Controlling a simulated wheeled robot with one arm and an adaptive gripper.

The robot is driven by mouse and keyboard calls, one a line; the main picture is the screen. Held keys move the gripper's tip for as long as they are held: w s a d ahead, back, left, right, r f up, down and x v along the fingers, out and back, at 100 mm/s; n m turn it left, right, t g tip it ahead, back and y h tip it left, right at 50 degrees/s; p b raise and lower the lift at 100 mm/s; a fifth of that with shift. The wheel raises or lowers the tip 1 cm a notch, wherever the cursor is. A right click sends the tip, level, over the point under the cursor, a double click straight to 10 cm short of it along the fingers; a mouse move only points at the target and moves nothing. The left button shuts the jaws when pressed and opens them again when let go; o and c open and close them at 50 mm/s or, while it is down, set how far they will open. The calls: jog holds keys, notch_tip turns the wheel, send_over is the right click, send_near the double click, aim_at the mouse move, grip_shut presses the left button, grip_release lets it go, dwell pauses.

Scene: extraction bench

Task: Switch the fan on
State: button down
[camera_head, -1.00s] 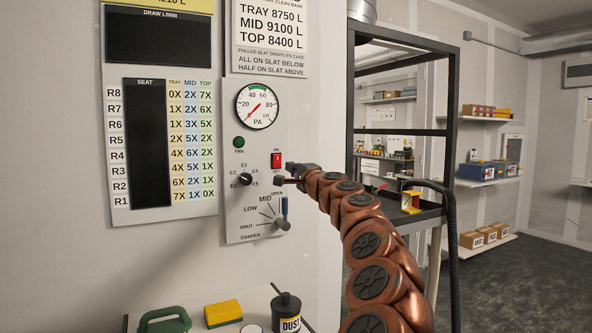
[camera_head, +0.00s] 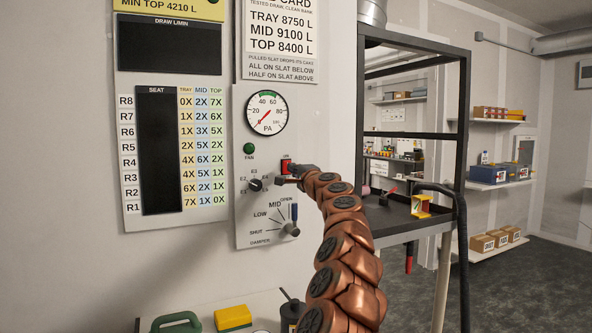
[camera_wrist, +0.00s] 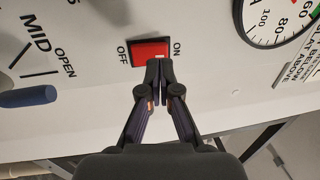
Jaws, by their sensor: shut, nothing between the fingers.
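The fan switch (camera_head: 286,165) is a red rocker on the light wall panel. In the wrist view the switch (camera_wrist: 148,53) lies between the words OFF at left and ON at right. The round FAN lamp (camera_head: 249,148) is dark green. The pressure gauge (camera_head: 266,112) has its red needle towards the low end.
A selector knob (camera_head: 255,184) sits left of the gripper. The damper lever (camera_head: 293,222) with a blue handle is below; its handle (camera_wrist: 27,97) also shows in the wrist view. A black-framed rack (camera_head: 463,130) stands to the right. A bench with a yellow block (camera_head: 233,316) is below.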

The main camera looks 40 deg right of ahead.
jog(key=shift+p+x, duration=0.55)
jog(key=shift+x, duration=0.75)
jog(key=shift+w, duration=0.1)
